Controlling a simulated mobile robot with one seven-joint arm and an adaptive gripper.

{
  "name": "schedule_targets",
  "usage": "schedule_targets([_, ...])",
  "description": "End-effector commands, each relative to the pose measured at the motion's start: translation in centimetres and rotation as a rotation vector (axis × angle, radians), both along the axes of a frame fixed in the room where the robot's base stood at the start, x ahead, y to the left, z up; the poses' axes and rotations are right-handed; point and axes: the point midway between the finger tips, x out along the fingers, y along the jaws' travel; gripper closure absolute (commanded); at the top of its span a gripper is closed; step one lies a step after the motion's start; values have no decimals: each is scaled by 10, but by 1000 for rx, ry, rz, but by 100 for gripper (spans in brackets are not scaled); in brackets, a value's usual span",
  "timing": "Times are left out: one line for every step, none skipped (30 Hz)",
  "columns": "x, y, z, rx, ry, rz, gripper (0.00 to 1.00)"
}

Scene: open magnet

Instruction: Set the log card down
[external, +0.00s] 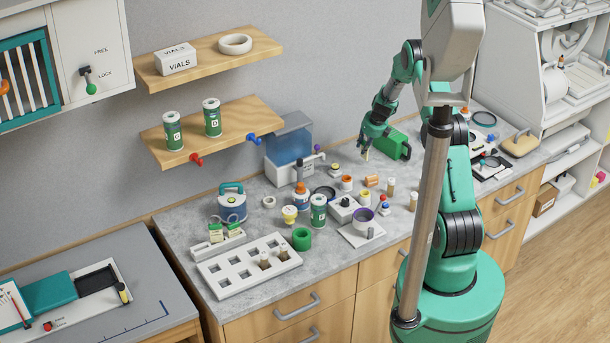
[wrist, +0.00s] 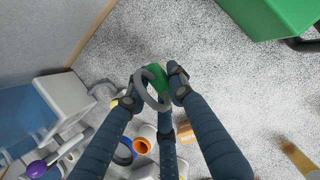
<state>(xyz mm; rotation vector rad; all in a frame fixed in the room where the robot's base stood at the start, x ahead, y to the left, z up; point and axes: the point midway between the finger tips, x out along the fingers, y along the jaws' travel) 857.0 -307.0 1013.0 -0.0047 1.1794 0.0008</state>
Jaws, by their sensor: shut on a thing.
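My gripper (external: 367,146) is low over the back of the grey counter, left of a green case. In the wrist view my gripper (wrist: 155,90) has its dark blue fingers closed around a small green and pale piece (wrist: 159,76), which I take to be the log card. A grey ring (wrist: 140,88) overlaps it there; I cannot tell if the two are joined. In the external view only a small pale bit shows below the fingertips. I cannot tell whether the held piece touches the counter.
The green case (external: 391,143) stands close on the right, also in the wrist view (wrist: 272,14). The blue tank with a white base (external: 290,150) stands left. An orange-rimmed cup (external: 347,183) and a tan block (external: 372,180) are in front. Bare counter (wrist: 230,85) lies beside the fingers.

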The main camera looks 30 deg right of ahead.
Motion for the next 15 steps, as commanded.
schedule_targets([0,0,0,0,-1,0,96])
schedule_targets([1,0,0,-1,-1,0,96])
schedule_targets([0,0,0,-1,-1,0,96])
schedule_targets([0,0,0,0,-1,0,96])
schedule_targets([0,0,0,0,-1,0,96])
schedule_targets([0,0,0,0,-1,0,96])
schedule_targets([0,0,0,0,-1,0,96])
schedule_targets([0,0,0,0,-1,0,96])
schedule_targets([0,0,-1,0,-1,0,96])
schedule_targets([0,0,-2,0,0,0,96])
schedule_targets([0,0,-3,0,0,0,96])
schedule_targets([0,0,-6,0,0,-1,96])
schedule_targets([0,0,-9,1,0,-2,96])
schedule_targets([0,0,-12,1,1,-2,96])
schedule_targets([-1,0,-16,2,1,-1,96])
